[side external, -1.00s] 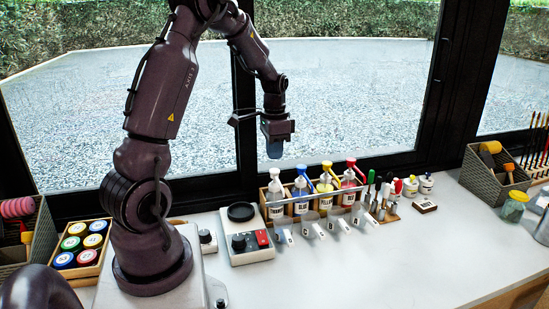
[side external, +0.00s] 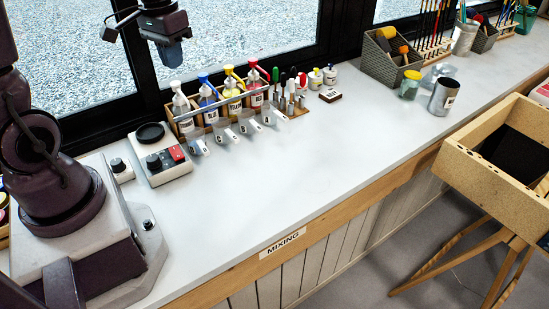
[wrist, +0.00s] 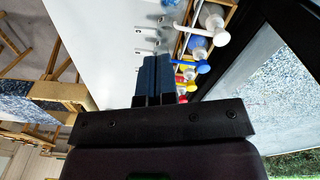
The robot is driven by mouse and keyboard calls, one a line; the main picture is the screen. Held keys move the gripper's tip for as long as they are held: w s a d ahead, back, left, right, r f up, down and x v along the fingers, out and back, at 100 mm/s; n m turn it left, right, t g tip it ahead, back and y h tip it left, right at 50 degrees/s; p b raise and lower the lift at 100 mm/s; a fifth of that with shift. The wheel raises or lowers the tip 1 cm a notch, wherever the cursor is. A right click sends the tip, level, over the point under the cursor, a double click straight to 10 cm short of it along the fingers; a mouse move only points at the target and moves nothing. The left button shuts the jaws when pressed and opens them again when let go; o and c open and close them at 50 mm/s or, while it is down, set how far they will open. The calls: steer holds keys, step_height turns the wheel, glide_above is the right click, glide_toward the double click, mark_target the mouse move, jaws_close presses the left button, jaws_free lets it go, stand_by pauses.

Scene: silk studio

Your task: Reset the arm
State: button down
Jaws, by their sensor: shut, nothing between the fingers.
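My gripper (side external: 173,58) hangs in the air at the top of the side view, in front of the window and above the bottle rack. Its blue fingers point down and are shut with nothing between them. In the wrist view the fingers (wrist: 153,80) lie side by side, with the bench and the bottles below and beyond them. The arm stands upright at the left of the side view, and its upper part is out of frame.
A wooden rack holds pump bottles (side external: 207,101) with white, blue, yellow and red tops. Clear cups (side external: 222,132) stand in front. A dial device (side external: 163,163) sits left of them. A metal can (side external: 443,97) and grey basket (side external: 388,62) stand right. The bench middle (side external: 270,185) is clear.

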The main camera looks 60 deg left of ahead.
steer(key=s+d+r+m+t, duration=0.2)
steer(key=s+d+r, duration=0.1)
steer(key=d, duration=0.5)
steer(key=s+d+r+m+t, duration=0.1)
steer(key=s+d+r+t, duration=0.2)
steer(key=d+r, duration=0.3)
steer(key=d, duration=0.2)
steer(key=shift+s+d+m, duration=0.3)
steer(key=shift+m, duration=0.1)
